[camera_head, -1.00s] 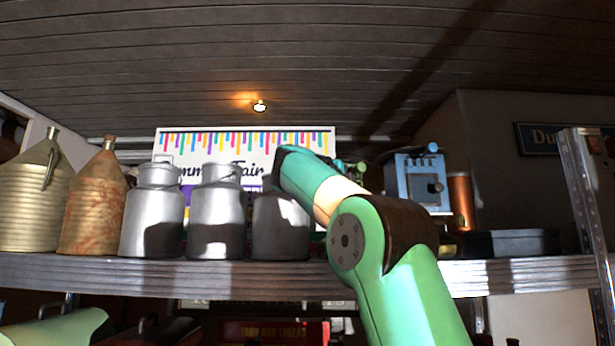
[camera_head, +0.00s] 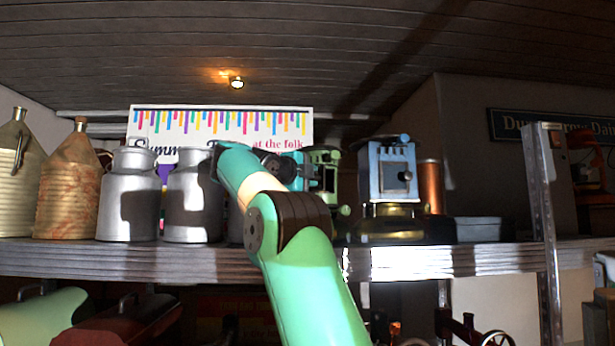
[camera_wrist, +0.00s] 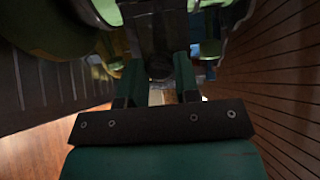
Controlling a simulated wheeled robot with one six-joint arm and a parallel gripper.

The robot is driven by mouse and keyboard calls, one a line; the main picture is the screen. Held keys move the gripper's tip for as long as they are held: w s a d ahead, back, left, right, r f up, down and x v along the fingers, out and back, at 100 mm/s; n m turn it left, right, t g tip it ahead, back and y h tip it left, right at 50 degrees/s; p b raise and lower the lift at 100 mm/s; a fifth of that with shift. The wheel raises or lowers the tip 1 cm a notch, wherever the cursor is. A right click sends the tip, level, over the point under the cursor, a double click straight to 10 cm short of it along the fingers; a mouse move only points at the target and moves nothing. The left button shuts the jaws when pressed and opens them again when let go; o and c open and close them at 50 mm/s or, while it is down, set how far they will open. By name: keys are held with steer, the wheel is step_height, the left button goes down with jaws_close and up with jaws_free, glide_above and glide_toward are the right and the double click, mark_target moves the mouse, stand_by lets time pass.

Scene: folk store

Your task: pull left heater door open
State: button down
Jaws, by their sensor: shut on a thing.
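The left heater (camera_head: 325,160) is pale green and stands on the shelf, partly hidden behind my gripper. My gripper (camera_wrist: 159,85) is at its front. In the wrist view, its two green fingers are shut on a dark part between them, which I take to be the left heater door. How far the door stands open is hidden. In the head view, my gripper (camera_head: 306,172) overlaps the left edge of the green heater. A blue heater (camera_head: 390,170) with a dark knob on its front stands to the right.
Several metal milk cans (camera_head: 130,200) and tall jugs (camera_head: 70,185) stand left on the shelf (camera_head: 150,262). A metal post (camera_head: 540,220) rises at right. A colourful sign (camera_head: 220,125) stands behind.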

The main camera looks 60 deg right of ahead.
steer(key=c, duration=0.8)
jaws_free()
steer(key=shift+d, duration=0.1)
steer(key=shift+c, duration=0.2)
steer(key=shift+w, duration=0.1)
steer(key=a+b, duration=0.2)
steer(key=a, duration=0.5)
steer(key=shift+w+a, duration=0.3)
steer(key=shift+w, duration=0.05)
